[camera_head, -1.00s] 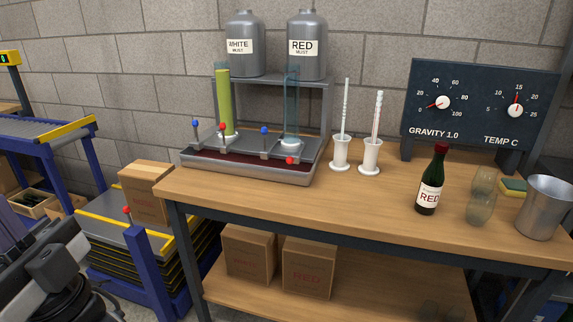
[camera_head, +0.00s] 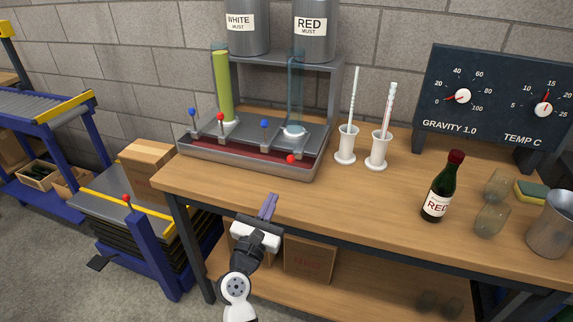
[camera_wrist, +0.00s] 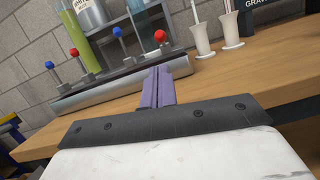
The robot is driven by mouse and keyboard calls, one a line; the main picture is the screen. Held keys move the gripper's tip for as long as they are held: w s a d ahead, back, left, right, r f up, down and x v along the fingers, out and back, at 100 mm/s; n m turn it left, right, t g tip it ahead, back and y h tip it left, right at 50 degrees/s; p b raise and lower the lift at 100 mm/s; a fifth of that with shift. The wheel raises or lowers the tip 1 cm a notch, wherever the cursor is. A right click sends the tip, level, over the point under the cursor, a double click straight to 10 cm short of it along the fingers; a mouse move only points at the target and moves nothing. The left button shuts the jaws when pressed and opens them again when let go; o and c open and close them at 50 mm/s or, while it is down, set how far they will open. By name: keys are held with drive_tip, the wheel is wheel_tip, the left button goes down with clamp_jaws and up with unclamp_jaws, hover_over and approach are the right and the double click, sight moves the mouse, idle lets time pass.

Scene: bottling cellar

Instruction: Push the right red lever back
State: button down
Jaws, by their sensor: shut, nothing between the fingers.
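The right red lever (camera_head: 291,159) is at the front right of the metal filling stand (camera_head: 240,160). Its knob sits lower and nearer the front than the other knobs, so it leans forward. The knob also shows in the wrist view (camera_wrist: 160,36), just beyond the fingertips. The left red lever (camera_head: 220,117) stands upright, as do the two blue levers (camera_head: 192,112) (camera_head: 264,124). My gripper (camera_head: 268,203) is shut and empty, its purple fingers (camera_wrist: 160,80) together. It is by the table's front edge, in front of and below the right red lever, apart from it.
Behind the levers stand a cylinder of yellow-green liquid (camera_head: 223,88) and an empty-looking clear one (camera_head: 297,90). Two white holders (camera_head: 346,145) (camera_head: 379,150) stand right of the stand. A wine bottle (camera_head: 440,188) and glasses (camera_head: 491,218) are further right. Bare tabletop (camera_head: 350,195) lies between.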

sight(294, 157)
drive_tip(key=shift+d+f, duration=0.2)
drive_tip(key=shift+f, duration=0.2)
drive_tip(key=shift+w, duration=0.1)
drive_tip(key=p+x, duration=0.2)
drive_tip(key=x, duration=0.8)
drive_tip(key=shift+f+p, duration=0.1)
drive_tip(key=shift+p, duration=0.2)
drive_tip(key=shift+w, duration=0.1)
